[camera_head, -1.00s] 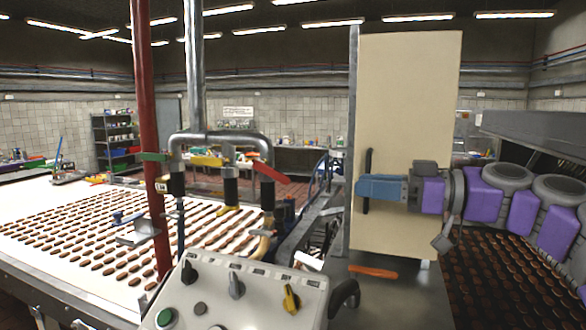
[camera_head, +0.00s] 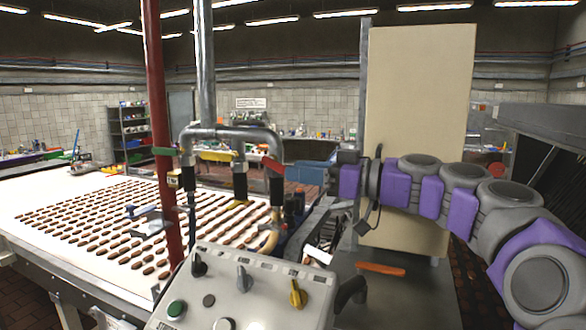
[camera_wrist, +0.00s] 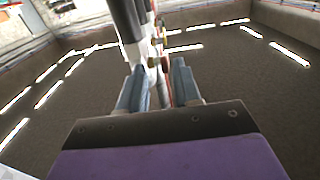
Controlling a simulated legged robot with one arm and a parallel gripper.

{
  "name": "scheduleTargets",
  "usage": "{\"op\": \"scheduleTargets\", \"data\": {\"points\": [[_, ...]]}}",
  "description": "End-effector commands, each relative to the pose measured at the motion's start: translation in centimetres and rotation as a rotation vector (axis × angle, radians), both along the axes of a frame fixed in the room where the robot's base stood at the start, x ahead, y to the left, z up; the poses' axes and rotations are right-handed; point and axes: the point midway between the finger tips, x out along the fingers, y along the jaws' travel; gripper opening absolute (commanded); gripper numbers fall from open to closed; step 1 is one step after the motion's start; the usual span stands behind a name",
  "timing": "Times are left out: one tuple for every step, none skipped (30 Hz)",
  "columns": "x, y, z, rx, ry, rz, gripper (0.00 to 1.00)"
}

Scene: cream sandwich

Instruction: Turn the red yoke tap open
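The red yoke tap (camera_head: 273,165) is the right-hand handle on the grey pipe manifold (camera_head: 232,132) in the head view. Its visible part slopes down to the right, and its right end meets the gripper's outline. My gripper (camera_head: 292,173), with blue-grey fingers, reaches in from the right at the height of the tap. In the wrist view the two fingers (camera_wrist: 158,80) stand apart, with a thin red piece and pipework showing between them. I cannot tell whether either finger touches the tap.
A yellow tap (camera_head: 216,156) and a green tap (camera_head: 166,151) sit left of the red one. A red post (camera_head: 157,90) stands at left. A control panel (camera_head: 235,285) with knobs is below. A tall cream board (camera_head: 418,100) stands behind my arm. An orange-handled tool (camera_head: 380,268) lies on the metal surface.

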Motion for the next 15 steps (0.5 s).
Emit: {"op": "scheduleTargets", "data": {"points": [[0.2,0.9,0.0,-0.003,0.001,0.002,0.33],[0.3,1.3,0.0,-0.003,0.000,0.002,0.33],[0.4,1.6,0.0,-0.003,0.000,0.002,0.33],[0.4,1.9,0.0,-0.003,0.000,0.002,0.33],[0.5,2.1,0.0,-0.004,-0.001,0.002,0.33],[0.5,2.4,0.0,-0.004,-0.001,0.003,0.33],[0.5,2.6,0.0,-0.005,-0.001,0.003,0.33],[0.5,2.6,0.0,-0.005,-0.001,0.003,0.33],[0.6,2.7,0.0,-0.004,-0.002,0.003,0.33],[0.6,2.6,0.0,-0.004,-0.002,0.002,0.33],[0.6,2.6,0.0,-0.003,-0.002,0.002,0.33],[0.6,2.4,0.0,-0.003,-0.001,0.002,0.33],[0.6,2.3,0.1,-0.002,-0.002,0.002,0.33],[0.6,2.3,0.1,-0.002,-0.002,0.002,0.33],[0.6,2.3,0.1,-0.002,-0.002,0.002,0.33]]}}
